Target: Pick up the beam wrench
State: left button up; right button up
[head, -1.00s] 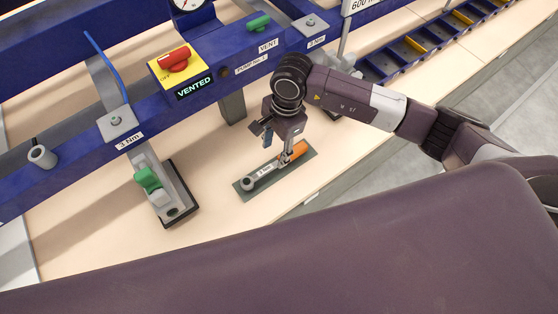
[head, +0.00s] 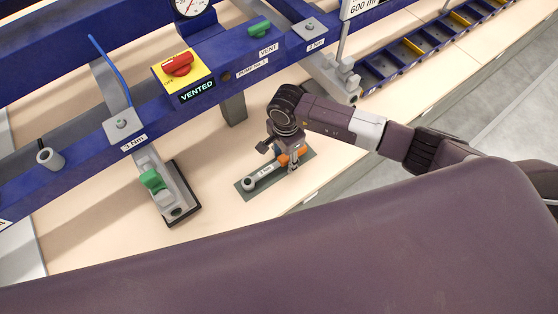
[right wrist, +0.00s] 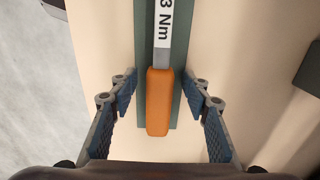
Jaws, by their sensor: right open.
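The beam wrench (head: 262,176) lies on a dark green mat (head: 245,193) on the bench. It has a grey shaft with a "3 Nm" label, a round head at the left end and an orange handle. In the right wrist view its orange handle (right wrist: 158,102) lies between the fingers of my right gripper (right wrist: 159,95). The fingers are open, one on each side of the handle, with gaps to both. In the head view my right gripper (head: 286,163) is over the handle end and hides part of it. My left gripper is not in view.
A blue panel frame with a red valve knob (head: 177,65) and a "VENTED" sign (head: 197,90) runs behind the wrench. A grey foot with a green clamp (head: 153,181) stands to the left. A blue divided rack (head: 425,50) is at upper right.

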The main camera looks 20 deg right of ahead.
jog(key=shift+c, duration=0.2)
grip_shut()
jog(key=shift+w+r, duration=0.1)
jog(key=shift+r, duration=0.05)
dwell(0.3)
notch_tip(320, 180, up, 20)
jog(key=b, duration=0.4)
dwell(0.4)
